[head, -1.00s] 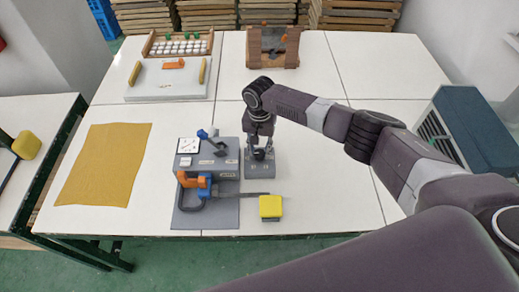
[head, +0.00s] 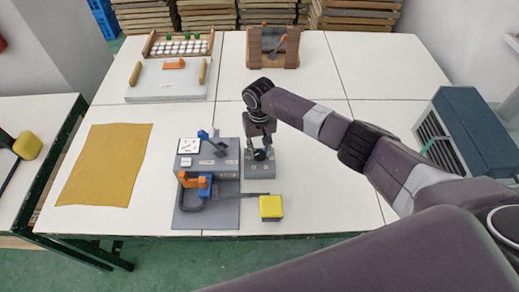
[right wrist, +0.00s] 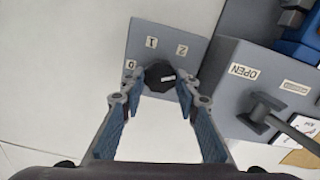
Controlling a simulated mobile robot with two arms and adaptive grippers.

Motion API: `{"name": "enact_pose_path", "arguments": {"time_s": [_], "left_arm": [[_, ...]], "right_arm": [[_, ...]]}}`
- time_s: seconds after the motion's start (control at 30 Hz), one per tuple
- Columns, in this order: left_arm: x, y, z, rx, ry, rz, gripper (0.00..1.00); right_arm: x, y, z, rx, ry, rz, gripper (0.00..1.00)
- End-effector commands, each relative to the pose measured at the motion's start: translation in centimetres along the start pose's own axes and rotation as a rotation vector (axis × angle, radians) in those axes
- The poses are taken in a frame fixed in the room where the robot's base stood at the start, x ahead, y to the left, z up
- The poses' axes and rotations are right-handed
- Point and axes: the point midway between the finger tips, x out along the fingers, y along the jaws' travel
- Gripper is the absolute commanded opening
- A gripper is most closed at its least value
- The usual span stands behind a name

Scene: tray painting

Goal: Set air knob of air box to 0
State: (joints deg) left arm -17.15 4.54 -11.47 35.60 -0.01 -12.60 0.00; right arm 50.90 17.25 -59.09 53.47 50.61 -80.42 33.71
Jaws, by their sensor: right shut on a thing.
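The air box is a small grey box (head: 263,170) on the table, beside the larger grey machine. Its face (right wrist: 182,40) shows the numbers 0, 1 and 2 around a black faceted air knob (right wrist: 159,75). The knob has a small white mark on its right side in the right wrist view, away from the 0. My right gripper (head: 260,150) is over the air box, with its fingertips (right wrist: 159,82) on either side of the knob, shut on it. In the head view the gripper partly hides the knob. My left gripper is not in view.
The grey machine (head: 225,170) with blue and orange parts stands close left of the air box. A yellow block (head: 271,207) is in front. A mustard cloth (head: 105,165) lies left. A slatted box (head: 455,130) stands right. The table behind the air box is clear.

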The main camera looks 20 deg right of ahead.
Motion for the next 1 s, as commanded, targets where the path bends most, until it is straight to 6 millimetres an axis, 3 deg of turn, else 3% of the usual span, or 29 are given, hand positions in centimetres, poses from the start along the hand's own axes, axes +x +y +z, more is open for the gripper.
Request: {"name": "enact_pose_path", "arguments": {"time_s": [1.0], "left_arm": [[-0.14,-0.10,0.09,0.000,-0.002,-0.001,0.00]], "right_arm": [[-0.15,-0.05,-0.10,-0.964,0.003,0.000,0.05]]}}
